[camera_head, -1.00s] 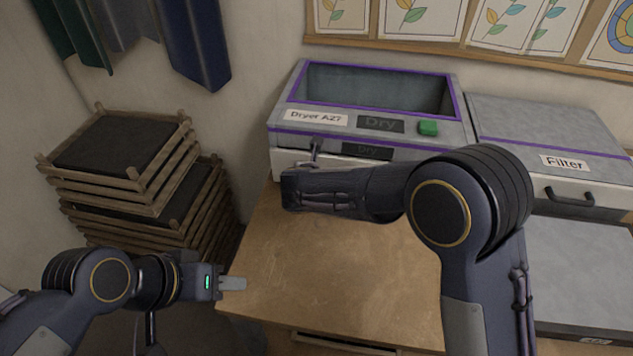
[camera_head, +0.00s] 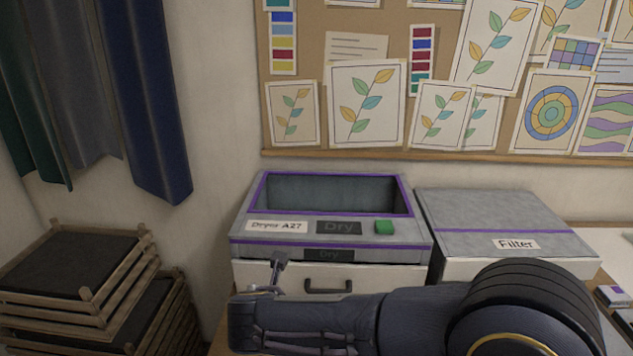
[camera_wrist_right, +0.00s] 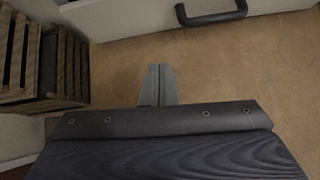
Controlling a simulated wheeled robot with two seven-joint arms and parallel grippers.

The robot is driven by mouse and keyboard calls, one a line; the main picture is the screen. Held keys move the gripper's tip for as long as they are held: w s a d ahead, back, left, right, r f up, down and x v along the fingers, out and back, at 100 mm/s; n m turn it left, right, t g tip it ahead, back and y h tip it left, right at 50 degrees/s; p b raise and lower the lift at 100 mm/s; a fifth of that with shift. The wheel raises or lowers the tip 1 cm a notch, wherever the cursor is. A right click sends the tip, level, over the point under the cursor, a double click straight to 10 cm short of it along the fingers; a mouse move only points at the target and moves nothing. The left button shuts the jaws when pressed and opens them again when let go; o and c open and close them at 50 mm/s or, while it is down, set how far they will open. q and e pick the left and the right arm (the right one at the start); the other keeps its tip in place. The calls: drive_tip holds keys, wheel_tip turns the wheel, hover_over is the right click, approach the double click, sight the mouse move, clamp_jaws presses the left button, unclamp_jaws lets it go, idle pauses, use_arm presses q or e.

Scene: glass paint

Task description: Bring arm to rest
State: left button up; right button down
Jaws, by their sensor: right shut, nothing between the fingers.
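My right arm (camera_head: 330,318) comes in from the right and lies across the front of the dryer (camera_head: 340,245). My right gripper (camera_head: 278,265) is at the left of the dryer's front. In the right wrist view my right gripper (camera_wrist_right: 158,85) has its two grey fingers pressed together with nothing between them, above the tan tabletop (camera_wrist_right: 240,70). The black handle (camera_wrist_right: 212,14) on the white drawer front is ahead and to the right of the fingertips. My left gripper is out of view.
A grey filter box (camera_head: 500,220) stands right of the dryer. Wooden drying racks (camera_head: 75,270) are stacked at the left, and also show in the right wrist view (camera_wrist_right: 40,60). Aprons (camera_head: 150,110) hang above them. A pinboard (camera_head: 300,60) covers the back wall.

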drive_tip(key=s+d+r+m+g, duration=0.2)
drive_tip(key=s+d+m, duration=0.2)
drive_tip(key=d+m, duration=0.7)
drive_tip(key=s+d+r+m+g, duration=0.15)
drive_tip(key=s+d+m, duration=0.4)
drive_tip(key=d, duration=0.95)
drive_tip(key=s+d+f+m+y+p, duration=0.1)
drive_tip(key=s+d+m+y, duration=0.3)
drive_tip(key=s+m, duration=1)
drive_tip(key=m, duration=0.6)
drive_tip(key=shift+s+d, duration=0.2)
drive_tip(key=shift+s, duration=0.05)
